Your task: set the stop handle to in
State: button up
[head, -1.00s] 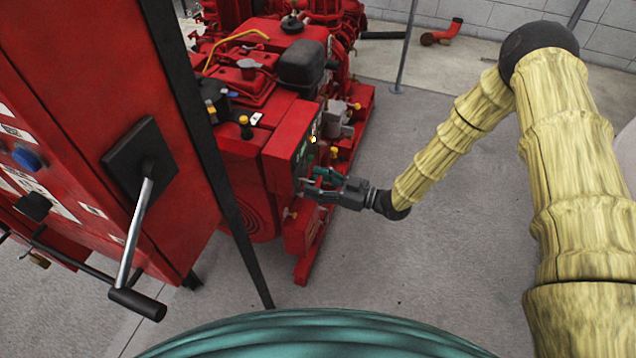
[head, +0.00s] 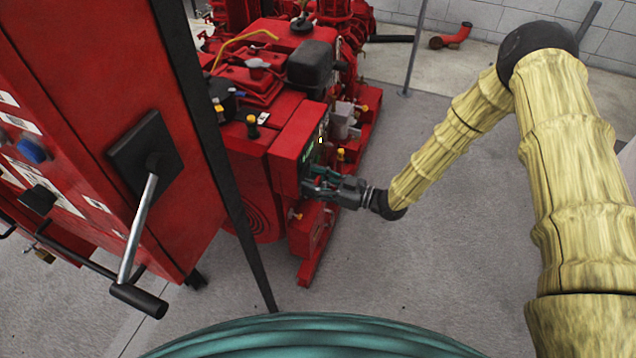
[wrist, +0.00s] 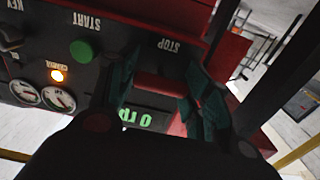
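The stop handle (wrist: 163,86) is a red bar under the STOP label in the wrist view, where the panel appears upside down. My gripper (wrist: 163,92) has its teal fingers spread, one on each side of the red bar. Whether they touch it I cannot tell. The bar's ends meet or pass behind the fingers, and its in or out position is unclear. In the head view my gripper (head: 312,182) is at the face of the red engine's control panel (head: 309,150); the handle is hidden there.
The panel also has a green START button (wrist: 82,51), a lit lamp (wrist: 57,75), gauges (wrist: 61,99) and a green display (wrist: 143,118). A red cabinet (head: 100,90) with a lever (head: 138,230) stands at left. Floor right of the engine is clear.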

jog(key=o, duration=0.4)
jog(key=shift+c, duration=0.2)
jog(key=v, duration=1.2)
